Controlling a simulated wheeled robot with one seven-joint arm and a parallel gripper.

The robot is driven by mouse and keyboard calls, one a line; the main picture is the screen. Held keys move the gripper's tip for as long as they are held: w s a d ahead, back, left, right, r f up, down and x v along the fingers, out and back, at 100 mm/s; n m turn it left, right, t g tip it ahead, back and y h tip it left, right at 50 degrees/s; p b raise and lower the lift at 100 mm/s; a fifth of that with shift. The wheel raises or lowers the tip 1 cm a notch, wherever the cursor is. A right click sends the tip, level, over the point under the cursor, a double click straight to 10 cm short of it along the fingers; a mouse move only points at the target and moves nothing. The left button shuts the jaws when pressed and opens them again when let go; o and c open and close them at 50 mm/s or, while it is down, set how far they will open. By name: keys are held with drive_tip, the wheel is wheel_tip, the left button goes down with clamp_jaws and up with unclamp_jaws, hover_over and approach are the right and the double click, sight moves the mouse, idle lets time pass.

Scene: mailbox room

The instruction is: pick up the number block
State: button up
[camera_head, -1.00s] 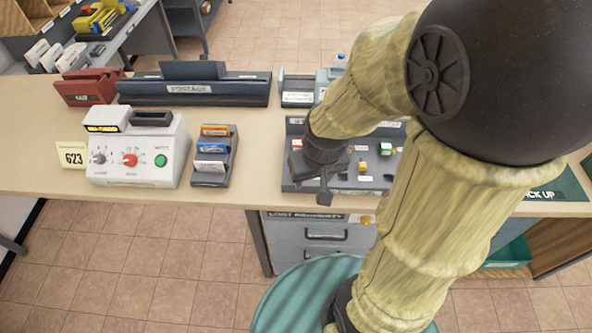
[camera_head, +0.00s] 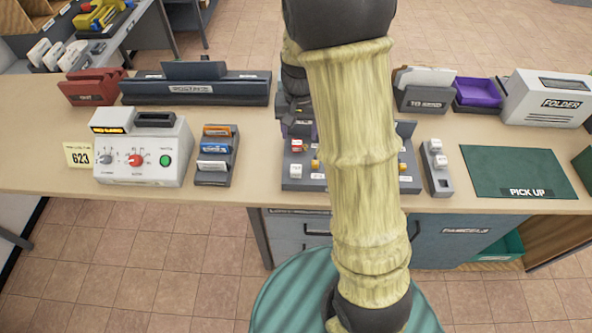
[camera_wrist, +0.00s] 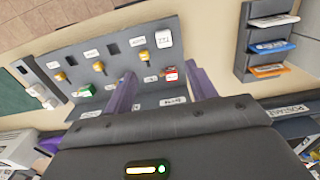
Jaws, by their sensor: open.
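The grey tray (camera_wrist: 122,65) holds several small blocks and yellow knobs beside white labels. A white-topped red block (camera_wrist: 171,75) shows between the purple fingers of my open, empty gripper (camera_wrist: 164,76) in the wrist view; it also shows in the head view (camera_head: 297,146). A white block (camera_wrist: 163,38) stands at a tray corner, and a green block (camera_wrist: 86,91) lies at the other side. White cubes (camera_head: 436,147) sit in a narrow grey holder (camera_head: 446,182) right of the tray. I cannot tell which is the number block. My arm hides much of the tray in the head view.
A small rack of coloured cards (camera_head: 215,155) and a white machine with knobs (camera_head: 142,155) stand left of the tray. A long dark postage holder (camera_head: 195,88) is behind them. A green pick-up mat (camera_head: 520,170) lies clear at the right.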

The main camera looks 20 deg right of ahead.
drive_tip(key=p, duration=0.2)
hover_over(296, 171)
drive_tip(key=f, duration=0.8)
drive_tip(key=d+f, duration=0.1)
drive_tip(key=f, duration=0.3)
drive_tip(key=shift+w+f, duration=0.1)
drive_tip(key=shift+w, duration=0.05)
drive_tip(key=shift+a, duration=0.1)
drive_tip(key=shift+a+f+p, duration=0.2)
drive_tip(key=shift+f+p, duration=0.25)
drive_tip(key=shift+f, duration=0.2)
drive_tip(key=shift+a+f+p, duration=0.2)
drive_tip(key=shift+f+p, duration=0.35)
drive_tip(key=shift+f, duration=1.4)
drive_tip(key=shift+c, duration=0.3)
drive_tip(key=c, duration=1)
